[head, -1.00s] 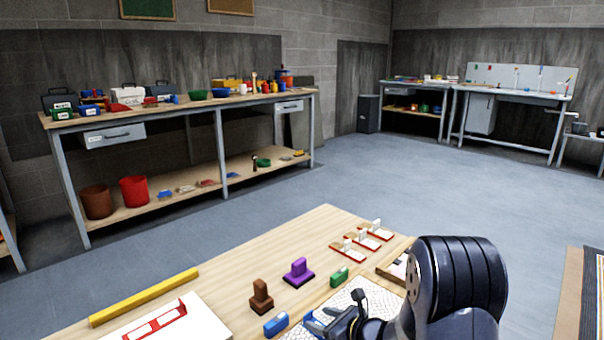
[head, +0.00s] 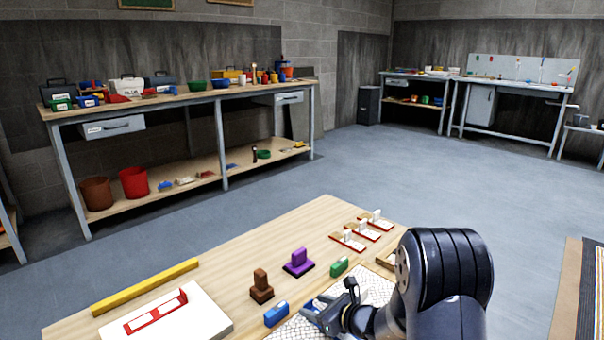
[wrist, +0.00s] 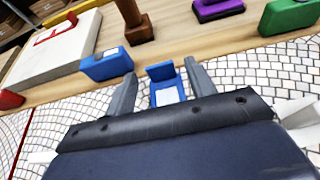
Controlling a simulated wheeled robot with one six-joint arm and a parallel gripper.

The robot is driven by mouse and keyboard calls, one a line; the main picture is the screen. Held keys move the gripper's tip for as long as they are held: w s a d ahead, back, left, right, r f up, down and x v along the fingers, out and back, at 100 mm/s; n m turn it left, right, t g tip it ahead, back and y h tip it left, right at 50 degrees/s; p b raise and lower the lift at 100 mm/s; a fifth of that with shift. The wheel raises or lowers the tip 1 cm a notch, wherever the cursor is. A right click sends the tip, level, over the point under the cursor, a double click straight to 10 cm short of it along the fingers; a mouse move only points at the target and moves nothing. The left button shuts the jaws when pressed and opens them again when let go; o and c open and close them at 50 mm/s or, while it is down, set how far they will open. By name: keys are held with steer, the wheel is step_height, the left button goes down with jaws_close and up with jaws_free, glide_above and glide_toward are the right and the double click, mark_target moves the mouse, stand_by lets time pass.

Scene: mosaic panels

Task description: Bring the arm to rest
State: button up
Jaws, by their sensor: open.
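My gripper (head: 322,311) is low over the mosaic panel (head: 372,291) at the table's front right. In the wrist view its two grey fingers (wrist: 160,88) are apart. A blue piece with a white patch (wrist: 165,92) shows between them; I cannot tell whether they touch it. A separate blue block (head: 277,314) lies just left of the gripper, and it also shows in the wrist view (wrist: 107,65). My dark arm hides part of the panel and the table's right end.
On the table (head: 222,257) stand a brown stamp-like piece (head: 261,287), a purple one (head: 298,262) and a green block (head: 339,267). A yellow bar (head: 145,286) and a white board with a red frame (head: 190,322) lie left. The floor beyond is clear.

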steer(key=shift+w+a+f+b, duration=0.45)
steer(key=shift+a+f+b, duration=0.1)
steer(key=shift+f, duration=0.45)
step_height(320, 180, up, 12)
steer(key=p, duration=0.5)
steer(key=s+d+f+m+t+h+b, duration=0.1)
steer(key=s+d+f+m+h, duration=0.1)
steer(key=d, duration=0.4)
steer(key=s+d+f+m+t+h+b, duration=0.1)
steer(key=s+d+m+t+h+b, duration=0.1)
steer(key=d, duration=0.4)
steer(key=shift+s+d+f+m+h, duration=0.3)
steer(key=shift+s+m+h, duration=0.5)
steer(key=shift+s, duration=0.55)
steer(key=shift+a, duration=0.1)
